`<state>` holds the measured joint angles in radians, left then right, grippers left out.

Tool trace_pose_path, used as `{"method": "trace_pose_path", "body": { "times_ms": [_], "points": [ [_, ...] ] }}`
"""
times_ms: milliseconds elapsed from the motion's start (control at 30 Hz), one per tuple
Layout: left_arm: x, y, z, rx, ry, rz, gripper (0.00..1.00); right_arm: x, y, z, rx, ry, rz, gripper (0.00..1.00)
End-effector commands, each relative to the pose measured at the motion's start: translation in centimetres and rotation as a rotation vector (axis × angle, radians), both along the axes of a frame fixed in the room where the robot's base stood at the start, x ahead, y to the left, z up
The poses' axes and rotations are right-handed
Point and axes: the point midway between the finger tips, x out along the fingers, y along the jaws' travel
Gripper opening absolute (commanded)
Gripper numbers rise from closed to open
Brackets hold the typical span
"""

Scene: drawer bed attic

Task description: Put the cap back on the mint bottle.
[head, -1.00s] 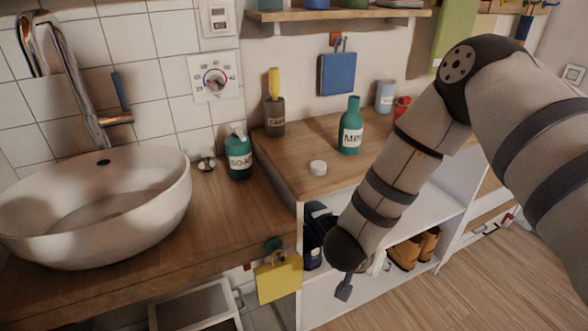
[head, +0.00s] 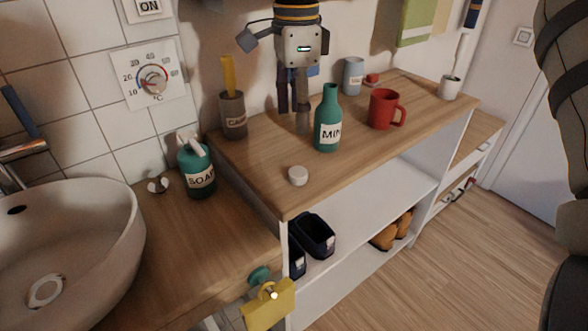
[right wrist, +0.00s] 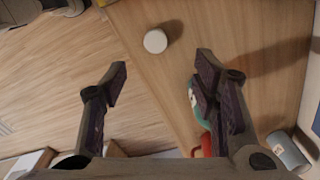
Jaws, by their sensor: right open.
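The teal mint bottle (head: 328,125) stands upright and without a cap on the wooden top. A small white cap (head: 298,175) lies on the same top, in front of the bottle and to its left. My right gripper (head: 293,118) points down just left of the bottle in the head view, open and empty. In the right wrist view the cap (right wrist: 155,41) shows beyond the gap between my open fingers (right wrist: 162,75). The mint bottle (right wrist: 193,98) is mostly hidden there behind the right-hand finger. My left gripper is not in view.
A red mug (head: 382,110) and a grey-blue can (head: 353,76) stand right of the bottle. A brown cup (head: 233,116) with a yellow item stands at the left. The soap bottle (head: 197,168) and basin (head: 80,245) are on the lower counter. The wood around the cap is clear.

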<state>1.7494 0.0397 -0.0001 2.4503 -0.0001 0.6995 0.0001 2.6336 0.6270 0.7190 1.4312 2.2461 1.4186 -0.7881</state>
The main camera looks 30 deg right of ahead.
Motion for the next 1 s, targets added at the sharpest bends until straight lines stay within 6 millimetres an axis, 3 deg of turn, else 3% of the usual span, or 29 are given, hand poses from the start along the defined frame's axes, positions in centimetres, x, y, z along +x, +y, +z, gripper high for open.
{"method": "trace_pose_path", "body": {
  "times_ms": [133,400,833,1000],
  "points": [
    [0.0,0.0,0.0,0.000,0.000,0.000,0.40,0.0,0.0,-1.3,-0.003,0.004,-0.001,0.54],
    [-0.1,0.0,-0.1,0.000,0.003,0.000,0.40,-0.1,0.0,-6.2,-0.003,0.002,0.000,0.54],
    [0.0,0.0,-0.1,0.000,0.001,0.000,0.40,-0.2,0.0,-7.2,-0.003,0.001,0.000,0.54],
    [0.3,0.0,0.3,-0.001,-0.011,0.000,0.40,-0.8,0.3,-9.8,-0.005,0.002,0.002,0.54]
  ]
}}
